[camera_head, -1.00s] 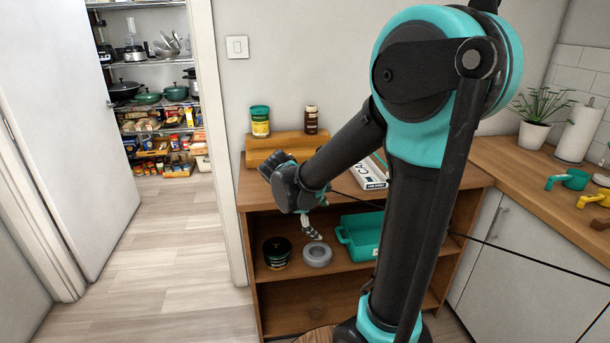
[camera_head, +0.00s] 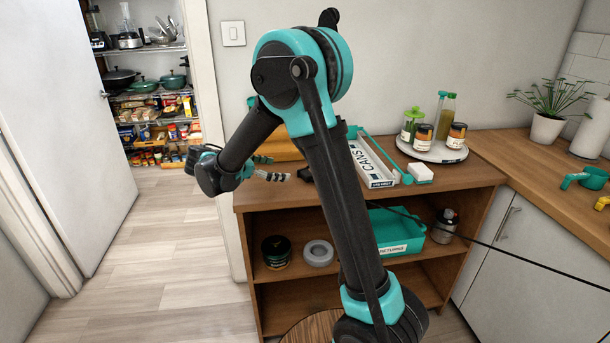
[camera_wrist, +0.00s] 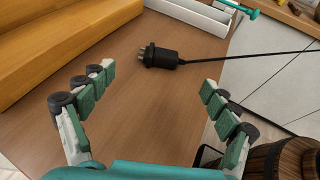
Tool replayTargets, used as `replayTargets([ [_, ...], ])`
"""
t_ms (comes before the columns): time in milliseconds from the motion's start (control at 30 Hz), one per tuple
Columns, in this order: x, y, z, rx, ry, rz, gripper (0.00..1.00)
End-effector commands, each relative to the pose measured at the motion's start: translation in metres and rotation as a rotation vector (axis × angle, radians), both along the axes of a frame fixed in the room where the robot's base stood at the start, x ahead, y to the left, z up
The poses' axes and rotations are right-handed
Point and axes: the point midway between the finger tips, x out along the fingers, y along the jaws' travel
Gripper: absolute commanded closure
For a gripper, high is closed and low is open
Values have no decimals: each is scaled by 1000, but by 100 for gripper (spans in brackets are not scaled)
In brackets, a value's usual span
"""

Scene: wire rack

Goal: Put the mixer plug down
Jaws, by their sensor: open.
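The mixer plug (camera_wrist: 162,57) is a black plug with metal prongs. It lies on the wooden top of the cabinet (camera_wrist: 125,115), its prongs pointing left and its black cable (camera_wrist: 250,57) running off to the right. In the head view the plug (camera_head: 305,174) is a small dark shape, partly behind my arm. My gripper (camera_wrist: 157,80) is open and empty, its fingers spread on either side in front of the plug and not touching it. In the head view my gripper (camera_head: 270,168) is at the left part of the cabinet top, pointing right.
A wooden step block (camera_wrist: 60,40) stands left of the plug. A white CANS tray (camera_head: 378,165) is beyond it on the right. A round tray (camera_head: 432,150) holds jars and bottles. The shelf below holds a dark tin (camera_head: 276,252), a grey ring (camera_head: 318,253) and a teal bin (camera_head: 400,232).

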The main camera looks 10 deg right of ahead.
Motion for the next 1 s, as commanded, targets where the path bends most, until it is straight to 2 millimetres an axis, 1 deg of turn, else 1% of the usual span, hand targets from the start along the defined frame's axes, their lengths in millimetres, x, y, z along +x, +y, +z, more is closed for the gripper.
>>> replayTargets([
  [33, 4, -10, -4, 0, -1, -4, 12],
  [100, 9, -22, -10, 1, -1, -5, 12],
  [200, 16, -38, -17, 1, 0, -3, 12],
  [300, 21, -49, -22, 2, -1, -2, 12],
  [633, 29, -65, -30, 2, -1, -2, 12],
  [900, 42, -97, -44, 2, -2, -2, 12],
  [1000, 45, -102, -46, 2, -1, -2, 12],
])
